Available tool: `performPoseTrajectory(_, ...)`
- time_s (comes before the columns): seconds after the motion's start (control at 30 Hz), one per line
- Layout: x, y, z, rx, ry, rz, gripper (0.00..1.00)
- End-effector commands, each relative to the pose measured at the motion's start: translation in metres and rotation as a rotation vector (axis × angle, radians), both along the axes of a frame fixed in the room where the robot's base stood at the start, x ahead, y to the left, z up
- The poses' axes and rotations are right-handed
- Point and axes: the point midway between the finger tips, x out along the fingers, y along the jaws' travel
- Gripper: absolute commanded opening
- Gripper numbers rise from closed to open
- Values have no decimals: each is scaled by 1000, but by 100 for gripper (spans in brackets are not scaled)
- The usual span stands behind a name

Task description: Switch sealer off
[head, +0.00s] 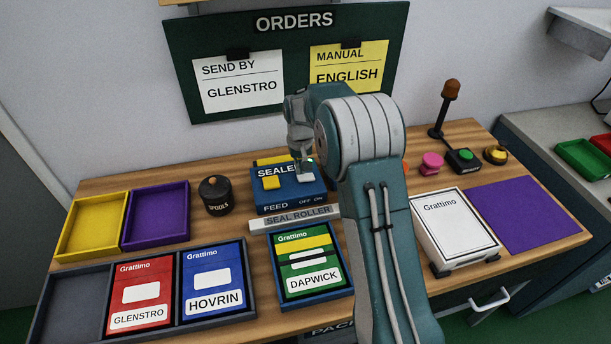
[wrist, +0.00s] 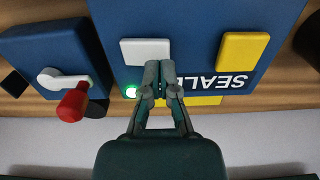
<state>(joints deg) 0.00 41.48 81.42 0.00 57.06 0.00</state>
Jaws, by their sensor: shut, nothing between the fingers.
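The sealer (head: 288,203) is a blue box on the wooden bench, labelled SEALER, FEED and OFF ON. It has a yellow FEED button (head: 271,183) and a white rocker switch (head: 306,179) above OFF ON. My gripper (head: 304,168) is shut and empty over the sealer's rear part. In the wrist view its fingertips (wrist: 160,68) overlap the edge of the white switch; I cannot tell whether they touch it.
A blue box with a red-knobbed lever (wrist: 73,103) stands beside the sealer. The seal roller (head: 295,217) and a green DAPWICK packet (head: 309,266) lie in front. A black spools pot (head: 215,196) stands to the left. My arm hides the bench right of the sealer.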

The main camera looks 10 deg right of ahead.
Motion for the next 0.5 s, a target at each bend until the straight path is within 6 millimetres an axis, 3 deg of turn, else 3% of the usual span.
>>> performPoseTrajectory(0.5, 0, 0, -7, 0, 1, 0, 0)
